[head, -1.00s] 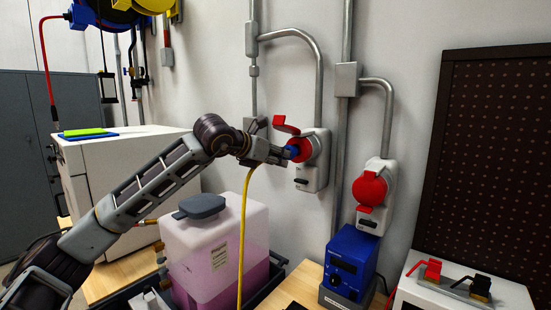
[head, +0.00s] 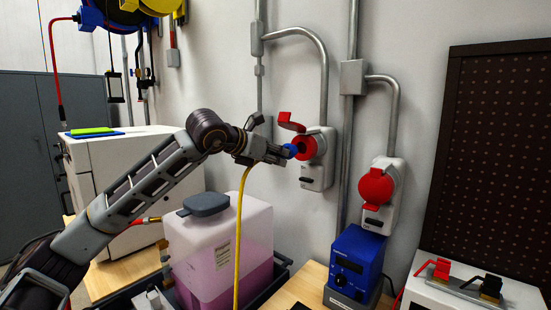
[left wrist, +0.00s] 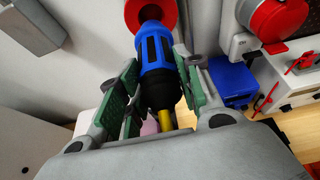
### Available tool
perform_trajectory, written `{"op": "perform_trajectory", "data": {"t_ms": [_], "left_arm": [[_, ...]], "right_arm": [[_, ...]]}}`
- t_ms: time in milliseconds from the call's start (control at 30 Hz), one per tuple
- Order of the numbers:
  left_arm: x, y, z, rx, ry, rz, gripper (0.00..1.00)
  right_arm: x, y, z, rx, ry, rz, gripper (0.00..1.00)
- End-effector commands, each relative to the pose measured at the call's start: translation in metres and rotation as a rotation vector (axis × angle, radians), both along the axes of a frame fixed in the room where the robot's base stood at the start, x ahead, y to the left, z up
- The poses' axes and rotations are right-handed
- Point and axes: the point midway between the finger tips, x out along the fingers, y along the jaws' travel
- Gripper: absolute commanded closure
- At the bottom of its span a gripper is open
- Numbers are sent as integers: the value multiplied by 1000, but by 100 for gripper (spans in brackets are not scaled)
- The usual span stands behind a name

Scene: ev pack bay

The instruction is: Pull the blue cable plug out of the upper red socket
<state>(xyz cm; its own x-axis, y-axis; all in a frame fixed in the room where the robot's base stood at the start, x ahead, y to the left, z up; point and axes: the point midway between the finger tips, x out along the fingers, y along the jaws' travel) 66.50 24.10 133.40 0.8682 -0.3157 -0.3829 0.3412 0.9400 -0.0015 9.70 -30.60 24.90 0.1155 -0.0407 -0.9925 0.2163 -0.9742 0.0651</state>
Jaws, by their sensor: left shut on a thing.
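The upper red socket (head: 309,146) is on a grey wall box, with its red lid flipped up. My left gripper (left wrist: 157,62) is shut on the plug, with green pads on both sides. A yellow cable (head: 241,225) hangs from the plug. My right gripper is not in view.
A lower red socket (head: 375,187) with its lid closed is at the right, above a blue device (head: 355,262). A tank of pink liquid (head: 222,250) stands below my left arm. Grey conduits (head: 323,80) run up the wall.

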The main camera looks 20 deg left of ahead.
Motion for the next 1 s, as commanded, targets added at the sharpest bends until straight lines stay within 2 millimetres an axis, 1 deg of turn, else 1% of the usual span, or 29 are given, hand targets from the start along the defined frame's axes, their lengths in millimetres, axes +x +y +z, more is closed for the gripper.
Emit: {"op": "perform_trajectory", "data": {"t_ms": [33,600,1000], "left_arm": [[-2,1,0,0,-1,0,94],[-17,6,0,0,-2,1,94],[-19,7,0,-1,-3,0,94]], "right_arm": [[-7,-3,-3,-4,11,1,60],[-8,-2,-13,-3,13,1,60],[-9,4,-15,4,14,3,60]]}}
